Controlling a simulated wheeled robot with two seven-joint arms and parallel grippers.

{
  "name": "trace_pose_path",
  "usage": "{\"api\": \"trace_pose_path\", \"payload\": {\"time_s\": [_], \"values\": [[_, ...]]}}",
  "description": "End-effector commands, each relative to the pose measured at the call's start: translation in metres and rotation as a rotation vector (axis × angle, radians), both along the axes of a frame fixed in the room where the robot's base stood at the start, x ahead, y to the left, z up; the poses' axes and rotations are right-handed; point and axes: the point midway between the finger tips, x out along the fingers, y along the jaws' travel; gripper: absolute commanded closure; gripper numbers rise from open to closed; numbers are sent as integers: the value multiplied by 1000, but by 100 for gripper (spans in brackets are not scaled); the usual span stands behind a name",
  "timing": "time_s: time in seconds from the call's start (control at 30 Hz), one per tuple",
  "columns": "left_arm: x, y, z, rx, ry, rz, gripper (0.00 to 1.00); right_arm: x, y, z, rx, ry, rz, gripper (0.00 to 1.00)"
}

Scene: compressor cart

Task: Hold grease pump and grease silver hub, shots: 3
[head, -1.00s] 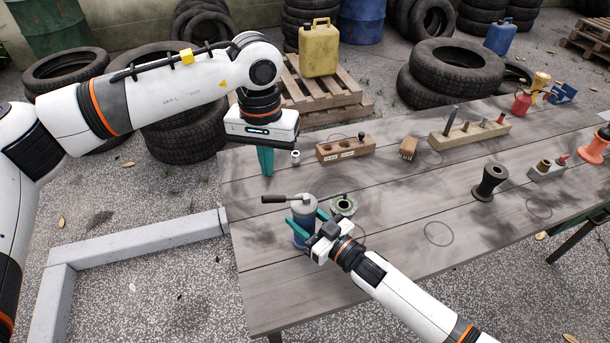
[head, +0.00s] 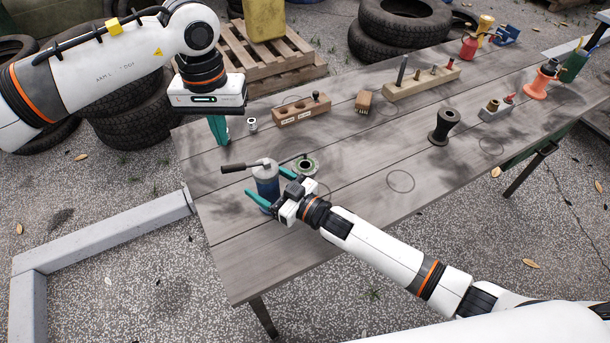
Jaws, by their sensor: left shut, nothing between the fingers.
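The grease pump (head: 266,184), a blue cylinder with a silver top and a dark lever pointing left, stands upright near the table's left end. My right gripper (head: 268,186) has its teal fingers on either side of the pump's body and appears shut on it. The hub (head: 311,170) that I take for the silver one is a grey-green ring with a dark bore and a small dark knob, right beside the pump. My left gripper (head: 219,131) is shut and empty, fingers pointing down, behind the pump near the table's far left edge.
On the table (head: 350,215) are a small silver fitting (head: 252,125), wooden blocks (head: 302,108), a brush (head: 363,101), a black spool (head: 444,128) and an orange hub (head: 538,86). Tyres (head: 405,40) and a pallet (head: 270,62) lie behind.

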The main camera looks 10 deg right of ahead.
Motion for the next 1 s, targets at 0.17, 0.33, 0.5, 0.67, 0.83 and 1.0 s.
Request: {"api": "trace_pose_path", "payload": {"time_s": [0.17, 0.33, 0.5, 0.67, 0.83, 1.0], "values": [[0, 0, 0, 0, 0, 0, 100, 0, 0, 0, 0, 0, 0, 25], [0, 0, 0, 0, 0, 0, 100, -5, -5, 0, -1, 1, 0, 25], [0, 0, 0, 0, 0, 0, 100, -26, -26, -1, -2, 2, 0, 25], [0, 0, 0, 0, 0, 0, 100, -51, -51, -2, -2, 4, 0, 25], [0, 0, 0, 0, 0, 0, 100, -72, -72, -1, -1, 3, 0, 25], [0, 0, 0, 0, 0, 0, 100, -83, -83, -1, -1, 1, 0, 25]]}}
